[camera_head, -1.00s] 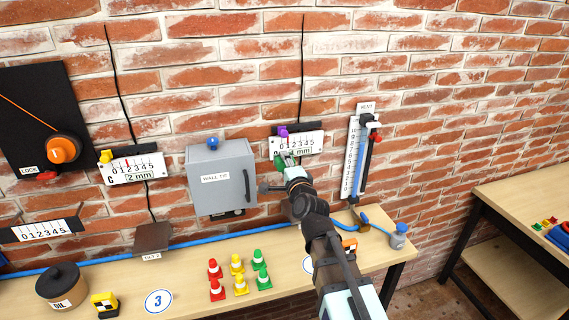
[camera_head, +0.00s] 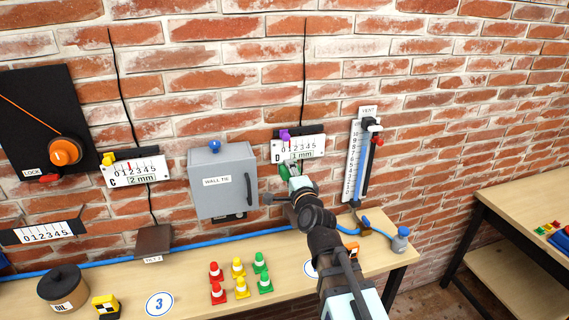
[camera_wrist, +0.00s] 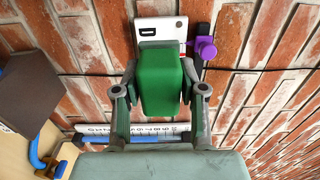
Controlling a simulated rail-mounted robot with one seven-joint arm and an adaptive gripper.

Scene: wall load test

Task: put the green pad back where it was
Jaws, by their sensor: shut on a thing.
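My gripper (camera_head: 296,172) is shut on the green pad (camera_wrist: 161,82), which sits between its two fingers in the wrist view. In the head view the green pad (camera_head: 284,173) shows just below scale plate D (camera_head: 312,147) on the brick wall. In the wrist view my gripper (camera_wrist: 160,95) holds the pad in front of the lower part of plate D (camera_wrist: 165,27). The purple knob (camera_head: 285,134) is on the top edge of plate D. I cannot tell whether the pad touches the wall.
The grey WALL TIE box (camera_head: 222,180) is left of my gripper, and the VENT scale (camera_head: 354,165) is to its right. Several coloured cones (camera_head: 240,278) stand on the bench (camera_head: 200,296) below. Plate C (camera_head: 136,170) hangs further left with a yellow knob.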

